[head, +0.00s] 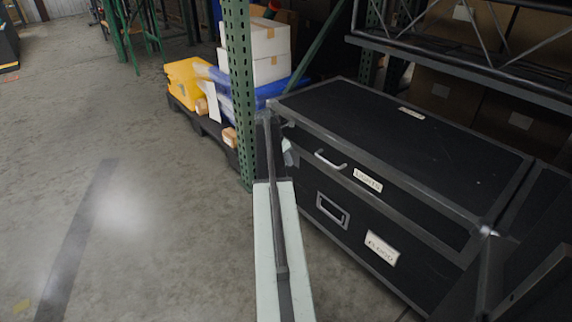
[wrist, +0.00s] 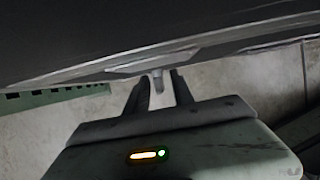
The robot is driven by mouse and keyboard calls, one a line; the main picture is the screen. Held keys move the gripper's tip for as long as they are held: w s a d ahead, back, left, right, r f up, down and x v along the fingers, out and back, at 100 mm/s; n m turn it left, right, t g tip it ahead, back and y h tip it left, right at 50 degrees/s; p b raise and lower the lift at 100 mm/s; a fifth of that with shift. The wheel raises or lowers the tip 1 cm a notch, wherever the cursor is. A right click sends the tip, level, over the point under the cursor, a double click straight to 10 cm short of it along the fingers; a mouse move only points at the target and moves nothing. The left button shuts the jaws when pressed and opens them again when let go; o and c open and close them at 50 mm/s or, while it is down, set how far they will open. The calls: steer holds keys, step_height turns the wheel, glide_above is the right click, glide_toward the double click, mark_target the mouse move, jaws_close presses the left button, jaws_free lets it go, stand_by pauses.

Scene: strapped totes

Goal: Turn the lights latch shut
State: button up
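The black case with grey metal edges carries a LIGHTS label (head: 368,180) on its upper front, with a pale handle (head: 330,162) to the left of the label. In the wrist view a small grey latch tab (wrist: 157,82) hangs from a plate on the case's lower edge (wrist: 150,62). My gripper (wrist: 160,92) has its two dark fingers apart, one on each side of the tab. Gaps show between the tab and the fingers. In the head view my arm reaches the case's left end, and the fingers cannot be made out there.
A FLOOD label (head: 382,249) and a framed handle (head: 332,210) sit lower on the case front. A green perforated rack post (head: 240,90) stands close to the left of my arm. A yellow bin (head: 187,82) and white boxes (head: 268,40) are behind it. The floor at left is clear.

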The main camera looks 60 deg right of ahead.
steer(key=shift+r, duration=0.1)
jaws_close()
steer(key=shift+s, duration=0.1)
steer(key=m+t+h+b, duration=0.1)
steer(key=t+b, duration=0.2)
steer(key=b, duration=0.1)
steer(key=m+t+h+b, duration=0.1)
steer(key=t+h+b, duration=0.1)
steer(key=t+b, duration=0.2)
steer(key=m+t+h+b, duration=0.1)
steer(key=t+b, duration=0.3)
steer(key=b, duration=0.1)
steer(key=shift+s+a+f+h+b, duration=0.15)
steer(key=shift+s+f+h+b, duration=0.1)
steer(key=shift+f+h+b, duration=0.15)
steer(key=shift+r+t, duration=0.2)
steer(key=shift+t, duration=0.2)
jaws_free()
